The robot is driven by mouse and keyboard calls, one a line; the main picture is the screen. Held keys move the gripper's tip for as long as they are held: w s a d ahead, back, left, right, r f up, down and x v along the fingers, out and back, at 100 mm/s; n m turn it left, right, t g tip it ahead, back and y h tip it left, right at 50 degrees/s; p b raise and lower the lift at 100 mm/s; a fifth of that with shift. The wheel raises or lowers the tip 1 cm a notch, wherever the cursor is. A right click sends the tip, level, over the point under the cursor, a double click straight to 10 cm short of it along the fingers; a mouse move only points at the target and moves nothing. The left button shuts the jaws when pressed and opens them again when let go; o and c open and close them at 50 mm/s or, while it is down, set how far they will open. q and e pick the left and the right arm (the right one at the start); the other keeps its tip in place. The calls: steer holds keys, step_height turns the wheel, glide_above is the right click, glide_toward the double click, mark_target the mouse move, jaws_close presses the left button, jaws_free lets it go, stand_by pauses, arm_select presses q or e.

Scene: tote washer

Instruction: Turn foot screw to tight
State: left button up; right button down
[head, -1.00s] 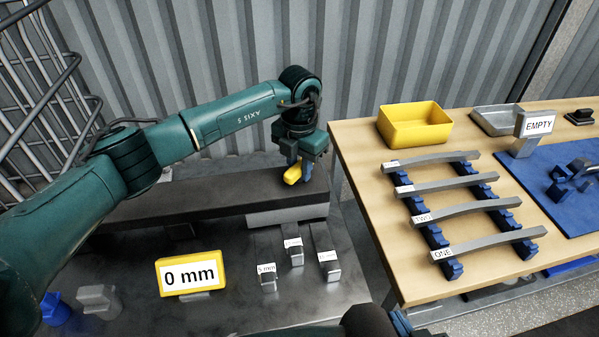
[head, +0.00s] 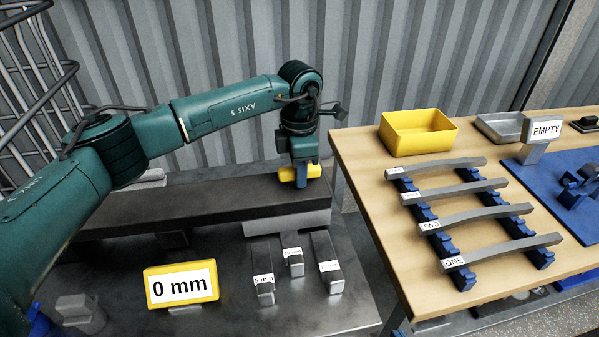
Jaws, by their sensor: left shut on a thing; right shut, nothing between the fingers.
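A yellow knob (head: 287,173), which looks like the handle of the foot screw, sits at the right end of a long dark bar (head: 200,208). It lies roughly level across the picture. My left gripper (head: 306,180) points down at that end of the bar and is shut on the knob; its blue fingers hide part of it. The screw's shaft is hidden. A yellow-framed display (head: 181,286) reading "0 mm" stands in front of the bar. My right gripper is not in view.
Several grey labelled blocks, one marked "5 mm" (head: 264,280), stand on the dark metal surface before the bar. At right, a wooden table (head: 385,215) holds a yellow bin (head: 418,135), grey bars on blue racks and an "EMPTY" sign (head: 540,132). A wire rack (head: 40,90) stands at left.

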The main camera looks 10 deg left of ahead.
stand_by(0.5)
arm_select(q)
steer(key=o, duration=1)
step_height(320, 180, up, 13)
steer(key=shift+r, duration=0.15)
